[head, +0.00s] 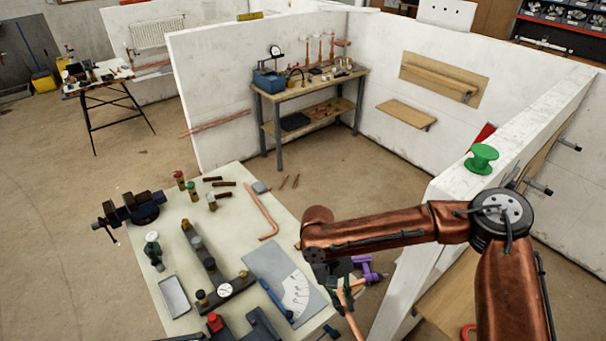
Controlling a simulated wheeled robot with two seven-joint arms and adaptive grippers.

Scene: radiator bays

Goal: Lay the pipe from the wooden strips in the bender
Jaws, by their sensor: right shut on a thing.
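My right gripper (343,284) is at the right edge of the workbench, shut on a copper pipe (352,321). The pipe slants down toward the bottom of the head view; its lower end is not clear. Short dark brown strips (223,189), which look like the wooden strips, lie at the back of the bench with no pipe seen across them. A long dark tool (206,254) in the middle of the bench may be the bender, but I cannot tell for certain. My left gripper is not in view.
An L-bent copper pipe (263,211) lies on the bench (181,322). A grey angle-scale plate (284,281), a vise (130,209) and a tray (174,297) also take up room. A purple tool (367,268) is beside my gripper. A white wall (441,194) stands close right, bearing a green spool (482,158).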

